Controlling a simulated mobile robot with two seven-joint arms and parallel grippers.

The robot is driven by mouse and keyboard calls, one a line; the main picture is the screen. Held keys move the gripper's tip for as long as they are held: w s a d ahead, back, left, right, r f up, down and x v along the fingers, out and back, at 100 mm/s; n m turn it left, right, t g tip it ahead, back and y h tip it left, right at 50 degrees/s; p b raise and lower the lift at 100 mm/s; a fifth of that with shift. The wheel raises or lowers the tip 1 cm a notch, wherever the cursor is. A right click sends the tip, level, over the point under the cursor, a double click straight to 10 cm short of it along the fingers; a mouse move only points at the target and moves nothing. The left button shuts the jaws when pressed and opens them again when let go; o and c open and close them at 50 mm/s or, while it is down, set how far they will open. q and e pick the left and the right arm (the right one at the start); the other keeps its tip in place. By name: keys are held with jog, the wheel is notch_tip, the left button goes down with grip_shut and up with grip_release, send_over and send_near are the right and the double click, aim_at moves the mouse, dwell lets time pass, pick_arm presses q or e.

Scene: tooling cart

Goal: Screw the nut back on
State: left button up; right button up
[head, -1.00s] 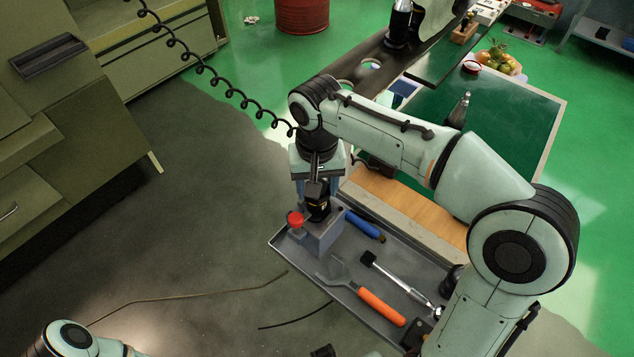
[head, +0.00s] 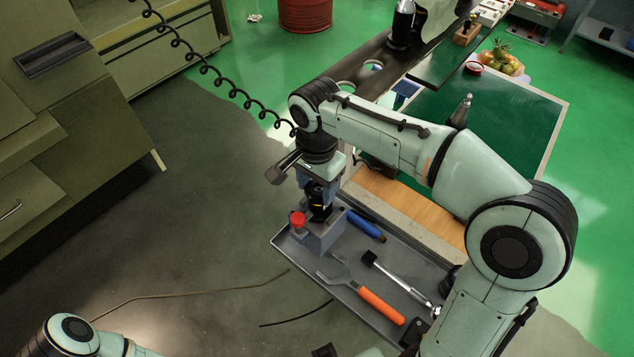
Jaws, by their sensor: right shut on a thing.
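My right gripper (head: 319,207) points straight down over a grey block (head: 326,240) in the tray. It is shut on the nut at the top of the block, but the nut is mostly hidden between the dark fingers. I cannot tell how far the nut sits on its thread. A red knob (head: 298,219) stands on the left side of the same block, just beside the gripper. Part of my left arm (head: 72,335) shows at the bottom left, and its gripper is out of view.
The grey tray (head: 425,262) also holds an orange-handled tool (head: 381,306), a black-and-silver tool (head: 400,279) and a blue-handled tool (head: 366,228). A green-topped table (head: 505,115) with a fruit bowl (head: 499,62) stands behind. A coiled black cable (head: 215,83) hangs near my right wrist.

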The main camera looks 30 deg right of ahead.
jog(key=m, duration=0.3)
jog(key=shift+w, duration=0.1)
jog(key=shift+m, duration=0.3)
jog(key=shift+m, duration=0.4)
jog(key=m, duration=0.5)
jog(key=shift+w, duration=0.2)
jog(key=o, duration=1.4)
jog(key=shift+c, duration=0.2)
